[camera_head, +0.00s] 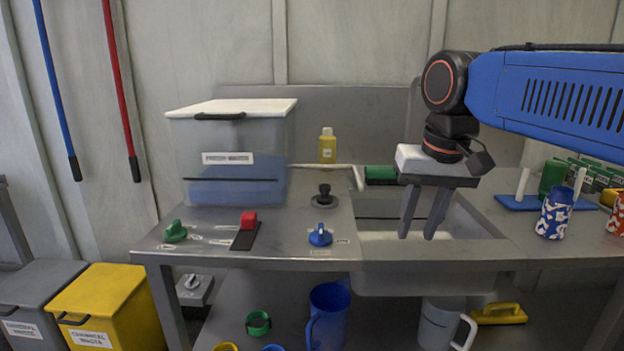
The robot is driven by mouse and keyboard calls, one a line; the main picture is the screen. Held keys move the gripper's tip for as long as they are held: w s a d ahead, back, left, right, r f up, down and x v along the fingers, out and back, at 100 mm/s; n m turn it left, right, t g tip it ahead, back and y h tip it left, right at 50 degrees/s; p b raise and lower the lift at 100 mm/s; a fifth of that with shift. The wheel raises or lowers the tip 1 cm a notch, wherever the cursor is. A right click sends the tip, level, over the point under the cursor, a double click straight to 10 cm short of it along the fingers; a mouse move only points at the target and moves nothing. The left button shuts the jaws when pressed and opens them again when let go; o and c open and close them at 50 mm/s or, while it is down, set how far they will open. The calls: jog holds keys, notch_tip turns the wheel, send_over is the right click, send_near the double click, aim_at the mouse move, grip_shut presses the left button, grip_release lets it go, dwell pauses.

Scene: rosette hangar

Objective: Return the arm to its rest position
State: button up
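My blue arm (550,95) reaches in from the right edge and bends down at its dark wrist. My gripper (417,236) points down over the metal sink (470,215) in the counter. Its two dark fingers are apart, with nothing visible between them. The fingertips appear to be at or above the sink opening; their exact height is hard to tell.
A lidded fresh-water tank (228,145) and a yellow bottle (327,146) stand on the counter. Patterned cups (555,212) and a blue rack (530,203) are at right. Knobs and a red switch (248,220) sit in front. A blue pitcher (328,310) is below.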

jog(key=s+d+f+t, duration=0.1)
jog(key=s+d+f, duration=0.4)
jog(key=f, duration=0.5)
jog(key=s+d+f+t, duration=0.1)
jog(key=s+d+f, duration=0.3)
jog(key=s+f, duration=0.4)
notch_tip(320, 180, down, 3)
jog(key=shift+d+r+h, duration=0.2)
jog(key=shift+d+h, duration=0.1)
jog(key=shift+d, duration=0.1)
